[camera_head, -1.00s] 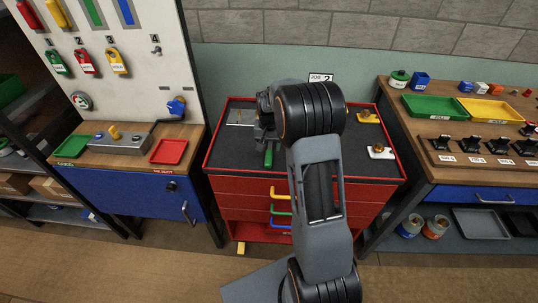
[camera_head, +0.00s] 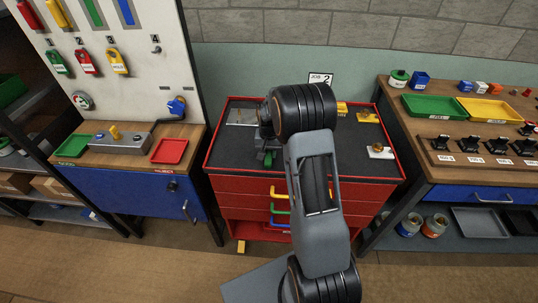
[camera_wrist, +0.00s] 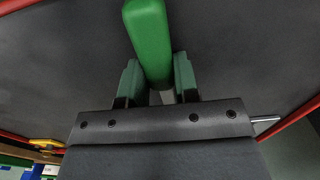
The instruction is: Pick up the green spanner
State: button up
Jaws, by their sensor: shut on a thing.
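The green spanner (camera_wrist: 149,40) shows in the wrist view as a thick green handle running from the top edge down between my fingers. My gripper (camera_wrist: 157,78) has one green-padded finger on each side of the handle and is shut on it. In the head view my gripper (camera_head: 267,154) is low over the dark top of the red tool cabinet, partly hidden by my arm. Only a small green part of the spanner shows there. The spanner's far end is hidden, and I cannot tell whether it touches the cabinet top.
The red tool cabinet (camera_head: 230,186) has a raised red rim. A grey plate (camera_head: 240,117) lies at its back left, with yellow (camera_head: 368,117) and white (camera_head: 381,152) pieces on its right. Benches stand at left and right. A "2" card (camera_head: 321,79) stands behind.

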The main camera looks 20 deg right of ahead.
aim_at(268, 151)
jog(key=c, duration=0.4)
jog(key=shift+r, duration=0.1)
jog(key=shift+w+r, duration=0.1)
jog(key=shift+r, duration=0.4)
notch_tip(268, 151, up, 2)
jog(key=shift+a+r, duration=0.15)
jog(key=w+a+r+b, duration=0.1)
jog(key=a+r+b, duration=0.1)
jog(key=a+r, duration=0.7)
jog(key=a, duration=0.4)
jog(key=shift+a+r, duration=0.3)
jog(key=shift+a, duration=0.05)
